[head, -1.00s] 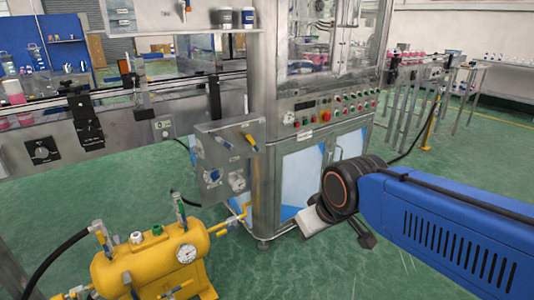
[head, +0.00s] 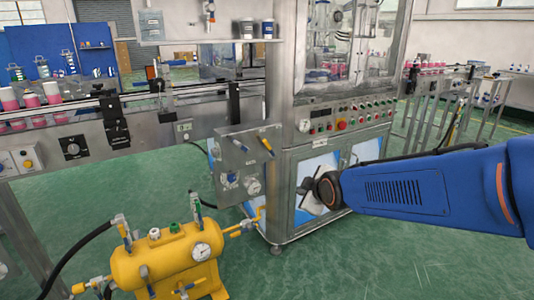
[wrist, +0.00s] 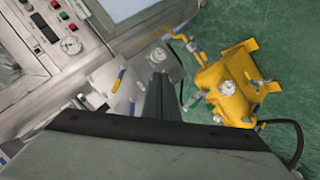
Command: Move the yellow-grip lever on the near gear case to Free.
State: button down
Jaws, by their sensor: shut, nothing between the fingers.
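My gripper (head: 304,187) is to the right of the case, apart from the lever. Its dark fingers (wrist: 158,92) are shut and empty. The lever's position marking is too small to read.
A yellow tank (head: 165,262) with a gauge and hoses stands on the floor at the lower left. The machine cabinet (head: 345,160) with its button panel stands behind my gripper. A conveyor (head: 70,135) runs at left. Green floor is open at lower right.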

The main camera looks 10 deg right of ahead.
jog(key=w+a+n+t, duration=0.25)
jog(key=w+n, duration=0.35)
jog(key=w, duration=0.5)
jog(key=n+t+y, duration=0.2)
jog(key=n+t, duration=0.4)
jog(key=n, duration=0.2)
send_near(269, 149)
jog(key=s+a, duration=0.3)
jog(key=w, duration=0.3)
jog(key=w+r, duration=0.1)
jog(key=w, duration=0.2)
jog(key=w+r, duration=0.1)
jog(key=w, duration=0.2)
jog(key=shift+w+a, duration=0.4)
